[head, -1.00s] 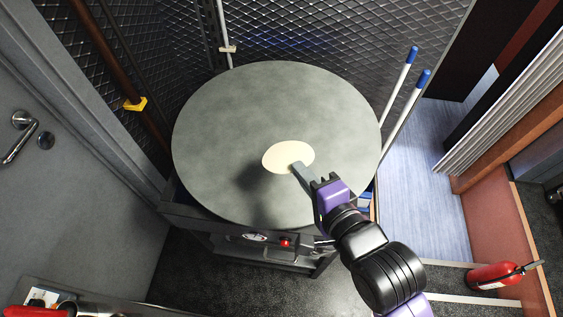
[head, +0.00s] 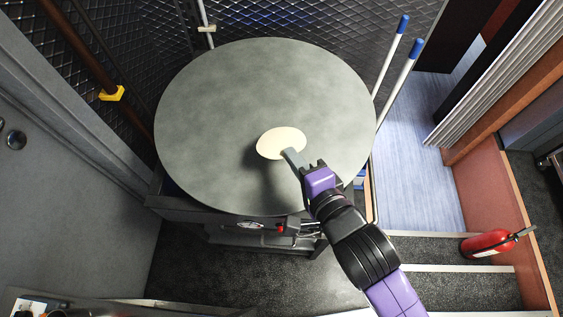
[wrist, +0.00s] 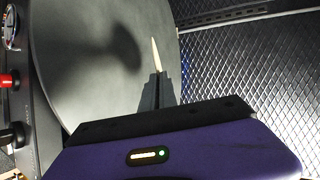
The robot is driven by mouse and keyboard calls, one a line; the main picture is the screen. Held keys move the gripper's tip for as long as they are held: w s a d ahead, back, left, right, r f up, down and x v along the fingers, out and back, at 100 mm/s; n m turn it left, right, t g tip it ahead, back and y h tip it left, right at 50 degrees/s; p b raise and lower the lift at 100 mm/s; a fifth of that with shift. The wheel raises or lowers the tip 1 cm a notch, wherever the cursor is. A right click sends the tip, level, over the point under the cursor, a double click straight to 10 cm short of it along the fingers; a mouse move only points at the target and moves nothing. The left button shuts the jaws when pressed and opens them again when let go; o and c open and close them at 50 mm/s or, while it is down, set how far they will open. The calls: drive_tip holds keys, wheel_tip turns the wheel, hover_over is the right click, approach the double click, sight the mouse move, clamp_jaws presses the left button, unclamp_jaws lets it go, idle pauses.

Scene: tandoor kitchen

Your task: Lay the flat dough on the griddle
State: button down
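The flat dough (head: 281,143) is a pale oval disc in the head view, held over the round grey griddle (head: 215,100). In the wrist view the dough (wrist: 156,56) shows edge-on as a thin pale strip at the fingertips. My gripper (head: 292,157) is shut on the dough's near edge. In the wrist view its fingers (wrist: 157,88) are close together around the dough. A dark shadow of the gripper and dough falls on the griddle, apart from the dough, so the dough appears to be above the surface. The exact height is unclear.
The griddle stands on a dark stand with a gauge and a red knob (head: 281,228). Quilted metal walls (head: 300,22) close in behind it. Two blue-tipped poles (head: 414,50) stand at its right. A fire extinguisher (head: 487,243) is on the right. The griddle top is otherwise clear.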

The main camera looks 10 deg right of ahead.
wheel_tip(320, 180, down, 5)
drive_tip(key=b, duration=0.3)
drive_tip(key=shift+f+b, duration=0.15)
drive_tip(key=shift+b, duration=0.15)
drive_tip(key=c, duration=1.8)
unclamp_jaws()
drive_tip(key=shift+s, duration=0.1)
drive_tip(key=shift+p+v, duration=1.05)
drive_tip(key=shift+v, duration=2.9)
